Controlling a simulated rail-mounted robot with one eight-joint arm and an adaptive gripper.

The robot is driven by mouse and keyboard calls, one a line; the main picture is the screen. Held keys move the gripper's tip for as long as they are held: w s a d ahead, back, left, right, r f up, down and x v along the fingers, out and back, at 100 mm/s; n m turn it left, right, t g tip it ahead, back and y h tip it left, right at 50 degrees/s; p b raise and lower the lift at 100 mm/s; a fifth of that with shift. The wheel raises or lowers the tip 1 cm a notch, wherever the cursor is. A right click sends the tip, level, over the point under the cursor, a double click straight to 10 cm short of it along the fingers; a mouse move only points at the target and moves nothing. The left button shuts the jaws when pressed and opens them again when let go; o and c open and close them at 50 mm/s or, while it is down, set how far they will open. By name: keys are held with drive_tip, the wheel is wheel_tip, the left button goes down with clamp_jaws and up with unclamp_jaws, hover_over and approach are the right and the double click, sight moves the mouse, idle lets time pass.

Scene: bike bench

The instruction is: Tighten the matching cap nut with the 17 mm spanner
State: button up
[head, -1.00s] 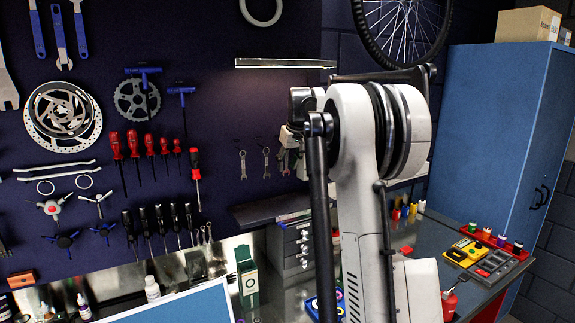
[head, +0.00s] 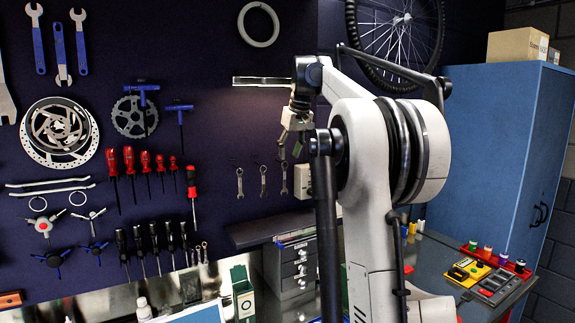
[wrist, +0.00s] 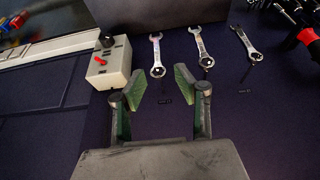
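Three small combination spanners hang in a row on the dark wall panel: left (head: 240,182), middle (head: 263,181) and right (head: 284,179). In the wrist view the order is reversed: the right spanner (wrist: 157,56) is nearest the grey box, then the middle (wrist: 201,48) and left (wrist: 246,43). Their size labels are too small to read. My gripper (head: 292,143) is in front of the panel, above the right spanner. In the wrist view my gripper (wrist: 160,86) is open and empty, its fingers apart and pointing towards the right spanner. I cannot make out a cap nut.
A grey box with a red switch (wrist: 108,68) is mounted beside the right spanner. A dark shelf (head: 262,229) juts out below the spanners. A light bar (head: 262,81) is above. A grey drawer unit (head: 296,265) stands under the shelf. A blue cabinet (head: 490,150) is at the right.

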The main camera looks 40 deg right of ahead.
drive_tip(key=s+a+f, duration=0.1)
drive_tip(key=s+a, duration=0.2)
drive_tip(key=a, duration=0.6)
drive_tip(key=s+a+f+n+t, duration=0.15)
drive_tip(key=s+a, duration=0.25)
drive_tip(key=a, duration=0.4)
drive_tip(key=s+a+f, duration=0.2)
drive_tip(key=s+a, duration=0.1)
drive_tip(key=a, duration=0.6)
drive_tip(key=s+a+f, duration=0.8)
drive_tip(key=s+f, duration=0.2)
drive_tip(key=s, duration=0.1)
drive_tip(key=s+a+f+n+t+y, duration=0.1)
drive_tip(key=s+a+f, duration=0.8)
drive_tip(key=s+f, duration=0.2)
drive_tip(key=shift+a, duration=0.15)
drive_tip(key=shift+o, duration=0.4)
drive_tip(key=shift+f+t, duration=0.1)
drive_tip(key=shift+t, duration=0.15)
drive_tip(key=shift+w, duration=0.1)
